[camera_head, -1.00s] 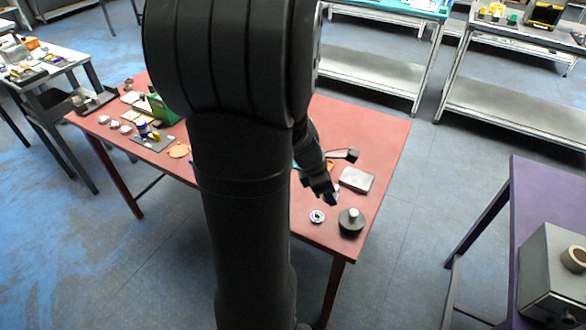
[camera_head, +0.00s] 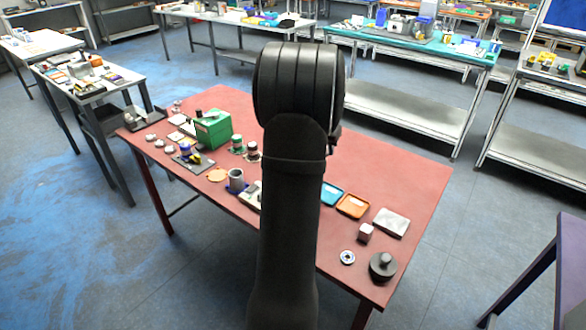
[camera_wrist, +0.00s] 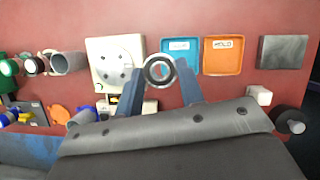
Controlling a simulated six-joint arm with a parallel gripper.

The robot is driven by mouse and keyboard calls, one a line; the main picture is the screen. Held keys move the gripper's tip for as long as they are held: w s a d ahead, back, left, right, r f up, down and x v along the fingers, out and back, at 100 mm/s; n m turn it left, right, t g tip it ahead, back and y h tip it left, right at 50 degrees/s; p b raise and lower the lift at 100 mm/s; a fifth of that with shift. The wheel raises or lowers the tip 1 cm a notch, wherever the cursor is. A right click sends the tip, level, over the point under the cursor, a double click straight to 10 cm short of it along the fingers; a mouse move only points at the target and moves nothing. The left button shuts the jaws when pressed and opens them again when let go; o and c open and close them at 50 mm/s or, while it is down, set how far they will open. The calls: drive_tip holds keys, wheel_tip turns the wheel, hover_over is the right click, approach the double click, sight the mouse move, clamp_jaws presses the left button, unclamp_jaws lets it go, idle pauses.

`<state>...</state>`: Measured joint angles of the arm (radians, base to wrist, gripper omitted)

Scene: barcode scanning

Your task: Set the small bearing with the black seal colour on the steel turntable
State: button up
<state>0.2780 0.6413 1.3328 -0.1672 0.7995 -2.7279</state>
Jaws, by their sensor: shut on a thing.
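My gripper (camera_wrist: 159,88) is shut on a small ring bearing (camera_wrist: 159,69) in the wrist view. The bearing has a bright metal rim and a dark ring inside, and it sits between the two fingertips. A round pale disc with several dark holes on a cream base, which looks like the turntable (camera_wrist: 115,62), lies just left of the bearing in that view, with the bearing apart from the disc's centre.
A blue tray (camera_wrist: 180,53) and an orange tray (camera_wrist: 222,56) marked HOLD lie to the right. Beyond are a grey plate (camera_head: 391,222), a small block (camera_head: 366,233), another ring-shaped part (camera_head: 347,257) and a dark knobbed cylinder (camera_head: 382,266). A grey cup (camera_head: 236,181) stands left.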

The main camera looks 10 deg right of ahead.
drive_tip(key=w+a+f, duration=0.2)
drive_tip(key=a, duration=0.1)
drive_tip(key=w+a+f, duration=0.2)
drive_tip(key=w+a, duration=0.1)
drive_tip(key=w+a+f, duration=0.2)
drive_tip(key=f, duration=0.1)
drive_tip(key=shift+w+a, duration=0.25)
drive_tip(key=shift+a, duration=0.15)
drive_tip(key=shift+f, duration=1.95)
drive_tip(key=shift+f, duration=0.2)
drive_tip(key=o, duration=1)
drive_tip(key=shift+r, duration=0.1)
drive_tip(key=v, duration=1.2)
